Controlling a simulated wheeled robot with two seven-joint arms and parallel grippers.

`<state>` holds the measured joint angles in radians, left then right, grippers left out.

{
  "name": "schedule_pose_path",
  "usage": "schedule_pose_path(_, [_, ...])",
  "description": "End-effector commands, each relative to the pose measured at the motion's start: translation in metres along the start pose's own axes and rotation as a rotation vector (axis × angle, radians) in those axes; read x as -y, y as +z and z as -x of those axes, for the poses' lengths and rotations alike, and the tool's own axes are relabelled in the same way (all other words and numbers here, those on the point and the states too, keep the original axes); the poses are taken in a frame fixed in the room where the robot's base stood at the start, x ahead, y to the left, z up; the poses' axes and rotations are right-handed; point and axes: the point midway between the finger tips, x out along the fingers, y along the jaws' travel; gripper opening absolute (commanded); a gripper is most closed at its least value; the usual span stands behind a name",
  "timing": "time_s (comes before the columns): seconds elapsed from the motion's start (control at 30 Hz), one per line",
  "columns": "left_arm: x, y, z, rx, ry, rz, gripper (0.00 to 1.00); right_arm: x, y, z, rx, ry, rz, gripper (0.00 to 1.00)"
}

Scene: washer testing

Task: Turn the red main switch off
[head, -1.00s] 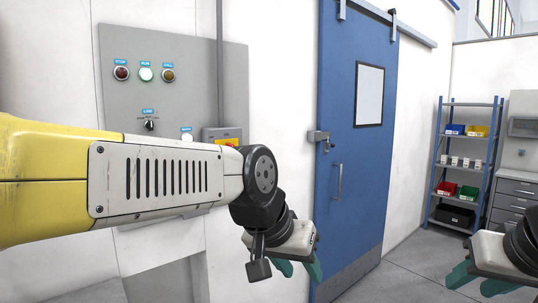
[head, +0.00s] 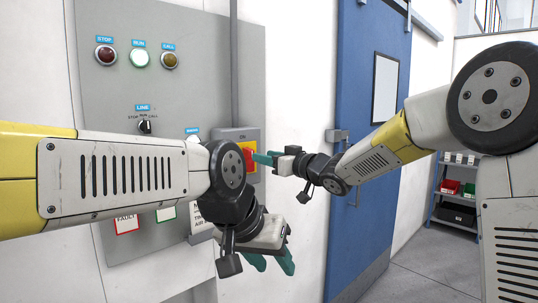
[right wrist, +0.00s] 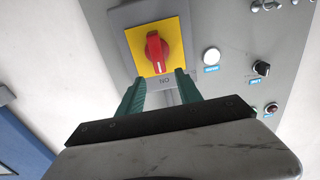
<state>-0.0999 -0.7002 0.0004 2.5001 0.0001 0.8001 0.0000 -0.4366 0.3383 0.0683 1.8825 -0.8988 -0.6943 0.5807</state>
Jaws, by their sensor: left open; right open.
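The red main switch (right wrist: 156,52) is a red rotary handle on a yellow plate (right wrist: 173,30), with an ON label beside it in the right wrist view. In the head view the switch (head: 249,158) sits on the right side of the grey panel, partly hidden by my left arm. My right gripper (right wrist: 161,82) is open and empty, its green fingers pointing at the switch from just in front, apparently not touching the handle. It also shows in the head view (head: 263,159). My left gripper (head: 272,264) is open and empty, below the switch and in front of the panel.
The grey control panel (head: 205,95) carries STOP, RUN and CALL lamps and a black LINE selector (head: 145,127). My left arm crosses in front of its lower half. A blue door (head: 353,100) stands to the right, with a shelf (head: 450,205) beyond.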

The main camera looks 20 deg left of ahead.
Motion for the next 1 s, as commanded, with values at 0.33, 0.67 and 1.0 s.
schedule_pose_path(0.33, [0.0, 0.0, 0.0, 0.0, 0.0, 0.0, 0.42, 0.001, 0.002, -0.053, 0.002, -0.002, 0.0, 0.42])
schedule_pose_path(0.67, [0.0, 0.0, 0.0, 0.0, 0.0, 0.0, 0.42, 0.0, 0.001, -0.073, 0.001, 0.001, 0.0, 0.42])
schedule_pose_path(1.0, [0.0, 0.0, 0.0, 0.0, 0.0, 0.0, 0.42, 0.0, 0.001, -0.073, 0.001, 0.001, 0.0, 0.08])
